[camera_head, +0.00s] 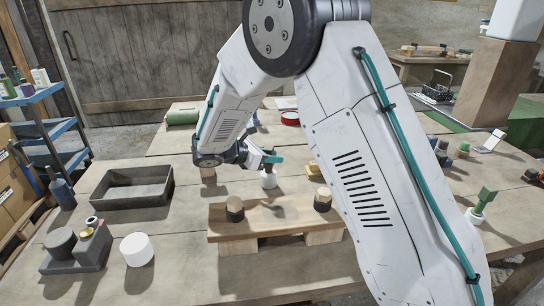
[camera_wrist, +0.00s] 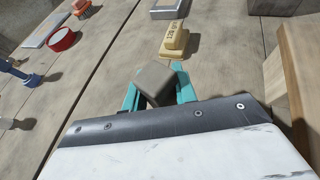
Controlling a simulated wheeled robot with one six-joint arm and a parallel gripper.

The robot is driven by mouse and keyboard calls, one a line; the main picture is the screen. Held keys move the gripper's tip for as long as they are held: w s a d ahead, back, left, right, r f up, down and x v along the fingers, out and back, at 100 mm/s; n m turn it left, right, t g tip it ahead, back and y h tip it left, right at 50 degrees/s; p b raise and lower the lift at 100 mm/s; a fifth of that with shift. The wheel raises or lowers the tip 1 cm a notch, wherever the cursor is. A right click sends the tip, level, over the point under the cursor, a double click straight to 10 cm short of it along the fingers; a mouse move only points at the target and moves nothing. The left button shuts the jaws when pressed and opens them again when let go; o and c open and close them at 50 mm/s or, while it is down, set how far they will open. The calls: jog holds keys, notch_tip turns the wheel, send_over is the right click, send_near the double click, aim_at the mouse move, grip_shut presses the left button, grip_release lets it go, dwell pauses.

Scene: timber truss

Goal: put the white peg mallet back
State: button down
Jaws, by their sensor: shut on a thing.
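My gripper (camera_head: 270,159) is near the middle of the table, pointing down, with teal fingers. The rest of the held thing is hidden there. I cannot tell whether its lower end touches the table.
A plank (camera_head: 275,222) with two dark-banded wooden pegs lies in front. A dark tray (camera_head: 130,202), a white cylinder (camera_head: 137,250) and a grey holder (camera_head: 62,265) stand left. Bare tabletop lies between plank and tray.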

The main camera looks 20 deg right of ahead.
jog(key=shift+f, duration=0.1)
jog(key=c, duration=1.1)
grip_release()
jog(key=shift+a+r, duration=0.25)
jog(key=shift+r, duration=0.05)
jog(key=v, duration=1.1)
jog(key=shift+a, duration=0.2)
